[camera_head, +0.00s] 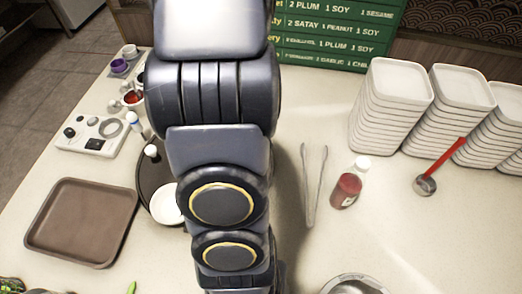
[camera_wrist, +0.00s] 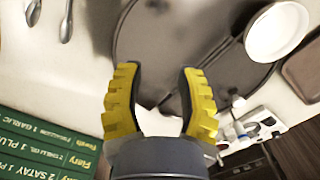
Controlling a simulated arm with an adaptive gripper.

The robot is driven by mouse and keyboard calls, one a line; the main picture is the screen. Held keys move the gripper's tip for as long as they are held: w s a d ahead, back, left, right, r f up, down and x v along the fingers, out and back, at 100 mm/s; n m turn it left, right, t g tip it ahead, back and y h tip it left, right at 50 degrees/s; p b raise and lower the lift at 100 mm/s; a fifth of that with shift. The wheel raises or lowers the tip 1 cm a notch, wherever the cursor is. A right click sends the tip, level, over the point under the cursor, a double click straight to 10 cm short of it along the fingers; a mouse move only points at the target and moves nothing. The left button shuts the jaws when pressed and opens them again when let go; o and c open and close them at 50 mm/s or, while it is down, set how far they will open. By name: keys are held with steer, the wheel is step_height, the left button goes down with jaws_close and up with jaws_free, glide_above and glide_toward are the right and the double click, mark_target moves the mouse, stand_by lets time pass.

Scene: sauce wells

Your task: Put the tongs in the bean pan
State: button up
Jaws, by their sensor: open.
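The silver tongs (camera_head: 307,190) lie on the counter right of my arm in the head view, spread in a V with their tips toward the back. Two silver ends that look like the tong tips (camera_wrist: 66,28) show at the top left of the wrist view. A round metal pan (camera_head: 355,283) is cut off at the bottom edge of the head view; whether it is the bean pan, I cannot tell. My gripper (camera_wrist: 160,85) has yellow ribbed fingers, open and empty, above the counter and the round dark tray (camera_wrist: 165,45). My arm hides the gripper in the head view.
White tray stacks (camera_head: 390,105) and a red-handled ladle (camera_head: 440,165) are at the right. A brown tray (camera_head: 82,220) and a white bowl (camera_head: 166,205) are left. A green menu board (camera_head: 335,35) stands at the back.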

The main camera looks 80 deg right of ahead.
steer(key=s+d+f+m, duration=0.25)
steer(key=s+f, duration=0.25)
steer(key=s, duration=0.3)
steer(key=m, duration=0.2)
glide_above(306, 175)
steer(key=f, duration=0.3)
steer(key=shift+s+f+h, duration=0.2)
steer(key=shift+f+h, duration=0.05)
steer(key=shift+h, duration=0.05)
steer(key=shift+w+f, duration=0.15)
steer(key=shift+f, duration=1.75)
steer(key=shift+w+f, duration=0.1)
steer(key=shift+f, duration=1.8)
jaws_close()
